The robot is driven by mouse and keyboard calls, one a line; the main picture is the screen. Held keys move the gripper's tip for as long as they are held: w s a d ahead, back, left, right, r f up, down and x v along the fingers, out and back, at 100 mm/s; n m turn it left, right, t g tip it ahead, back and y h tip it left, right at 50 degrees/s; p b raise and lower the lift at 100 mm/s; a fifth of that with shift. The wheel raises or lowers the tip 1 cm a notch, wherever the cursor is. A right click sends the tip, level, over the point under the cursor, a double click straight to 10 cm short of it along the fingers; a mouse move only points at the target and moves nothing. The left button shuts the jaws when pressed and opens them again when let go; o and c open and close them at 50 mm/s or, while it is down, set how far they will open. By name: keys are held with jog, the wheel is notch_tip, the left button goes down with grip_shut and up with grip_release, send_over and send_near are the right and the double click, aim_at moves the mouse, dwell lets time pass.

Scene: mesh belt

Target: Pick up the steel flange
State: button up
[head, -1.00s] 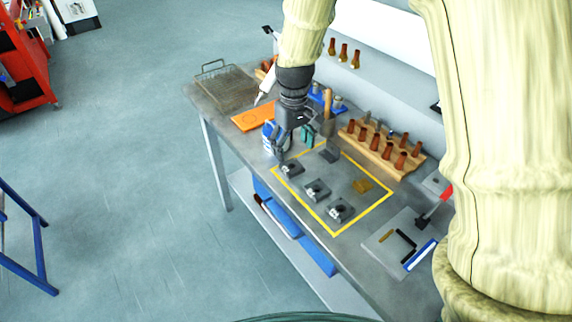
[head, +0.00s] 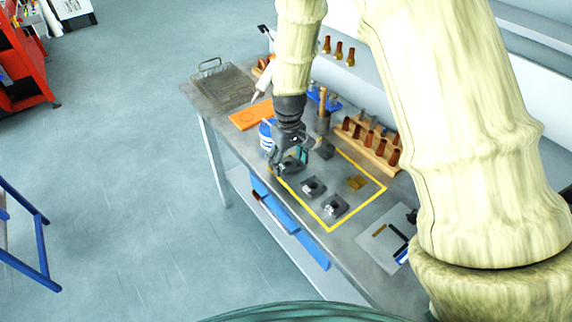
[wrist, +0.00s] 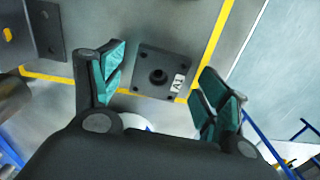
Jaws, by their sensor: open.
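A square dark-grey steel flange (wrist: 158,74) with a round central hub, corner holes and a white label lies flat on the bench. In the wrist view it lies between the spread teal-padded fingers of my gripper (wrist: 162,62), with no visible contact. In the head view my gripper (head: 291,162) is low over this flange (head: 294,165) and partly hides it. My gripper is open and empty. Two similar square pieces, a middle one (head: 313,187) and a nearer one (head: 335,206), lie in a row with it inside the yellow tape outline (head: 357,211).
A brass-coloured piece (head: 357,183) and a dark angled block (head: 325,149) are also around the taped area. A wooden rack (head: 381,156) with brown-handled tools stands behind. A blue-and-white can (head: 266,133), orange plate (head: 251,115) and wire basket (head: 226,86) are beyond the gripper.

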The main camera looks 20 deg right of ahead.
jog(key=shift+f, duration=0.1)
jog(key=shift+c, duration=0.4)
jog(key=c, duration=1.3)
jog(key=shift+o, duration=0.2)
jog(key=shift+r, duration=0.2)
